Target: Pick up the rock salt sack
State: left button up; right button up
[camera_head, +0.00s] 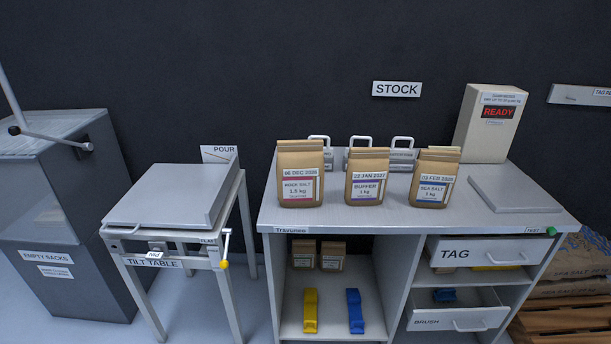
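The rock salt sack (300,176) is a brown paper bag with a red-banded label reading ROCK SALT 1.5 kg. It stands upright on the left part of the grey workbench top (400,222). A buffer sack (367,178) with a purple-banded label stands just right of it, apart from it. A sea salt sack (434,180) with a blue label stands further right. Neither of my grippers shows in this view.
Handled grey items (402,152) stand behind the sacks. A beige READY box (488,125) and flat plate (515,194) are at right. The tilt table (175,195) stands left, with a gap before the bench. The TAG drawer (487,254) and brush drawer (458,312) sit below.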

aim_at(300, 163)
jog(key=z, duration=0.15)
jog(key=i, duration=0.85)
jog(key=u, duration=0.25)
